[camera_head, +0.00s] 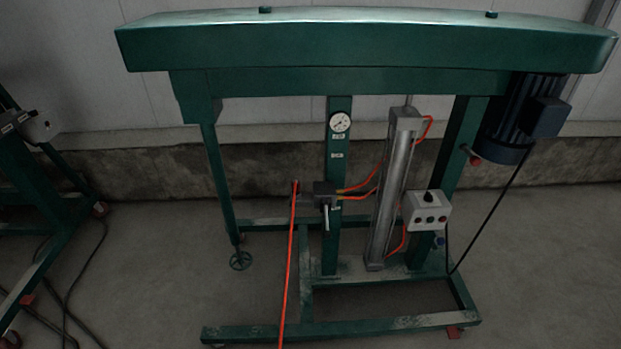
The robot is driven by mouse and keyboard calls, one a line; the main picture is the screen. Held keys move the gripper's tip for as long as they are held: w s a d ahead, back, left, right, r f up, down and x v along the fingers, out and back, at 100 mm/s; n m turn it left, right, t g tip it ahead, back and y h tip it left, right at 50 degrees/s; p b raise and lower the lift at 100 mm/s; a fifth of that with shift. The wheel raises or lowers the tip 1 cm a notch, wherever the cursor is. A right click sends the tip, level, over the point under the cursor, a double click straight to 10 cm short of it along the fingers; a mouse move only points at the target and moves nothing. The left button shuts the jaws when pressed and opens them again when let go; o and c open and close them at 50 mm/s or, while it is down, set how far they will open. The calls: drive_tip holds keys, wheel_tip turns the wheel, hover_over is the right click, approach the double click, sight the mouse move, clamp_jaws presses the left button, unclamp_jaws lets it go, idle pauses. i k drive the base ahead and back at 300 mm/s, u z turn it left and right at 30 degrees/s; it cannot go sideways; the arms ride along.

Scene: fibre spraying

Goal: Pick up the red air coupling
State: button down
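A red-orange air hose (289,265) rises from the bottom edge of the picture to the left side of a dark grey valve block (320,197) on the green machine's middle post. A small red piece at the hose's top end (295,187) sits against the block; it is too small to tell whether this is the red air coupling. No separate red coupling can be made out. My gripper is not in view.
The green machine (370,48) has a floor frame (345,328), a pressure gauge (340,122), a silver cylinder (393,190), a control box (427,211) and a blue motor (523,115). Another green machine (40,240) and dark cables stand left. Floor between is clear.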

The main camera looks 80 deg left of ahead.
sight(298, 189)
drive_tip(key=u, duration=4.7)
drive_tip(key=i, duration=1.55)
drive_tip(key=z, duration=2.55)
drive_tip(key=i, duration=0.5)
drive_tip(key=z, duration=0.05)
